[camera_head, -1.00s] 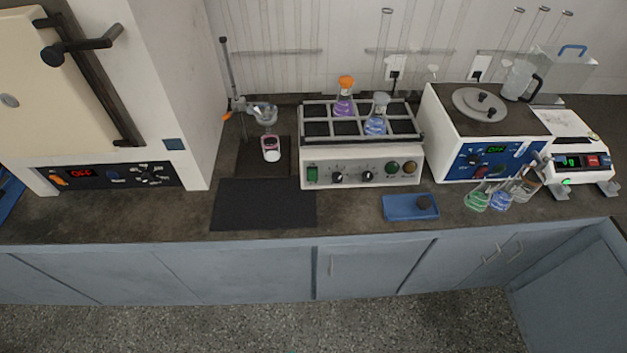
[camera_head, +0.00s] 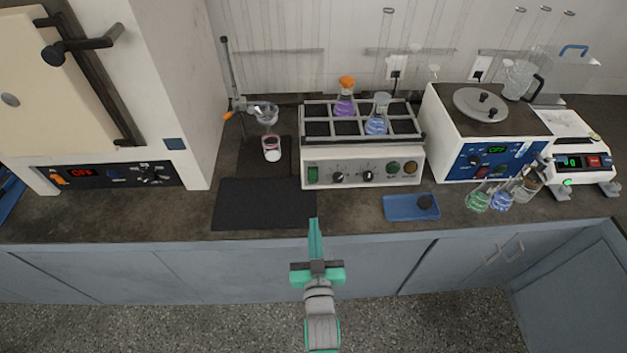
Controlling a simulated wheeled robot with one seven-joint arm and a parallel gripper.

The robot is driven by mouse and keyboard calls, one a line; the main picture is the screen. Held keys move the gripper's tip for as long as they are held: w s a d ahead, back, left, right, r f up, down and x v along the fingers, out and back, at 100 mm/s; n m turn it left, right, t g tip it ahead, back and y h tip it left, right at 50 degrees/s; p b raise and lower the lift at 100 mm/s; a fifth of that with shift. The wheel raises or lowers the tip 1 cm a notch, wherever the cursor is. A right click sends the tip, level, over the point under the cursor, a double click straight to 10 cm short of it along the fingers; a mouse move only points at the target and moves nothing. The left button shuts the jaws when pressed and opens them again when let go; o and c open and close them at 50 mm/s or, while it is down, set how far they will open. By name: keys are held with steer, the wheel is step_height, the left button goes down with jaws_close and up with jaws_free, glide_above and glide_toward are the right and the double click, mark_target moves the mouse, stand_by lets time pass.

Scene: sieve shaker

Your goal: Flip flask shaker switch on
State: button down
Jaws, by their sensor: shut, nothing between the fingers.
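The flask shaker (camera_head: 362,178) is a white box on the counter, with a grey rack on top. An orange-capped flask of purple liquid (camera_head: 344,104) and a flask of blue liquid (camera_head: 377,122) stand in the rack. Its green switch (camera_head: 313,175) is at the left end of the front panel; its on or off position is too small to tell. Two black knobs and two round buttons sit to the right of it. My gripper (camera_head: 313,222) is shut and empty, its teal fingers pointing toward the counter's front edge, below the switch in the picture and apart from it.
A dark mat (camera_head: 262,204) lies left of my gripper's tip. A blue tray (camera_head: 398,207) lies to the right. A stand with a funnel over a small pink vessel (camera_head: 271,149) is left of the shaker. A water bath (camera_head: 465,165) stands right. Counter between mat and tray is bare.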

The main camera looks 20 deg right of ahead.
mark_target(313, 171)
steer(key=shift+w+d+r, duration=0.45)
steer(key=shift+w+d, duration=0.2)
steer(key=shift+w, duration=0.1)
steer(key=shift+w, duration=0.1)
steer(key=x, duration=1.3)
steer(key=shift+w+d, duration=0.25)
steer(key=shift+w, duration=0.1)
steer(key=shift+r, duration=0.1)
